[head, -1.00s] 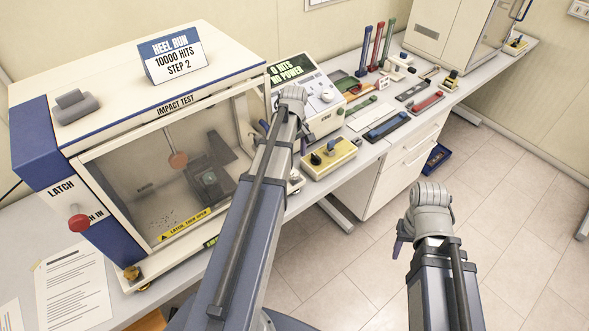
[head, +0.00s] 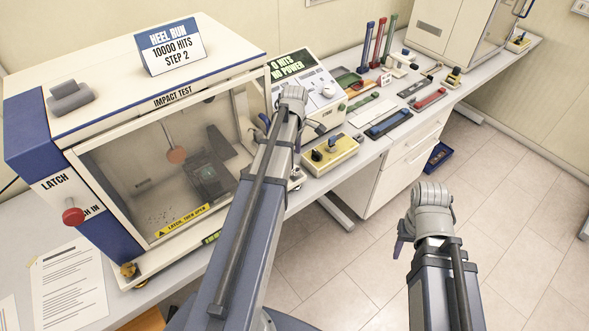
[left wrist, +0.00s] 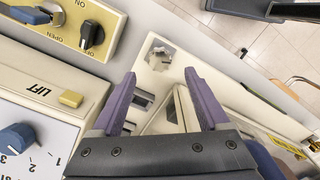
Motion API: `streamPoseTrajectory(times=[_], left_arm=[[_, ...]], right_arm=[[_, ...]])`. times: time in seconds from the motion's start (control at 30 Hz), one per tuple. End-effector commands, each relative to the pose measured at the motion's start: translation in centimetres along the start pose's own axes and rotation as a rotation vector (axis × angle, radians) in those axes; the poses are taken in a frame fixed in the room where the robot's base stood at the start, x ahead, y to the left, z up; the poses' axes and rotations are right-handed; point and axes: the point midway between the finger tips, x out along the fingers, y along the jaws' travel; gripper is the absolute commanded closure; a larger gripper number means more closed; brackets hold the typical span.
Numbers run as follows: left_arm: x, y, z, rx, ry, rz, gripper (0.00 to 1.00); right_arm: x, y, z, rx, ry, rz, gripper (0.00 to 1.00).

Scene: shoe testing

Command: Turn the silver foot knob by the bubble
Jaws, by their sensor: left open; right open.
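The silver foot knob (left wrist: 158,55) shows in the left wrist view at the corner of the pale tester base, just beyond and between my fingertips, apart from them. In the head view a small silver part (head: 297,177) shows at the tester's right front corner, partly behind my left arm. I cannot make out the bubble clearly. My left gripper (left wrist: 160,76) is open and empty, its purple fingers spread above the base. In the head view its fingers are mostly hidden by the wrist. My right gripper (head: 402,243) is open and empty over the floor, away from the bench.
The impact tester (head: 150,150) with its clear front fills the left of the bench. A yellow switch box (head: 331,154) stands right of my left gripper; it also shows in the left wrist view (left wrist: 80,22). The counter unit (head: 318,92) stands close behind. A brass foot (head: 129,270) is at the tester's left front corner.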

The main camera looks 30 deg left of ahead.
Motion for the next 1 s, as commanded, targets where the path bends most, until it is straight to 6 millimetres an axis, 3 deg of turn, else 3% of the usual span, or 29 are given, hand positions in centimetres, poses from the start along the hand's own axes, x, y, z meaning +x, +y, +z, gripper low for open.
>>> streamPoseTrajectory(times=[0.1, 0.4, 0.77, 1.0], left_arm=[[2.2, 0.0, 0.0, 0.0, 0.0, 0.0, 0.22], [5.5, 0.0, 0.0, 0.001, 0.0, 0.0, 0.22], [5.7, 0.0, 0.0, 0.001, 0.0, 0.0, 0.22], [5.7, 0.0, 0.0, 0.001, 0.0, 0.0, 0.47]], right_arm=[[2.2, -0.2, -0.1, -0.003, 0.0, 0.001, 0.5], [5.5, -0.5, -0.3, -0.006, 0.0, 0.001, 0.5], [5.7, -0.5, -0.3, -0.006, 0.0, 0.001, 0.5], [5.7, -0.5, -0.3, -0.006, 0.0, 0.001, 0.5]])
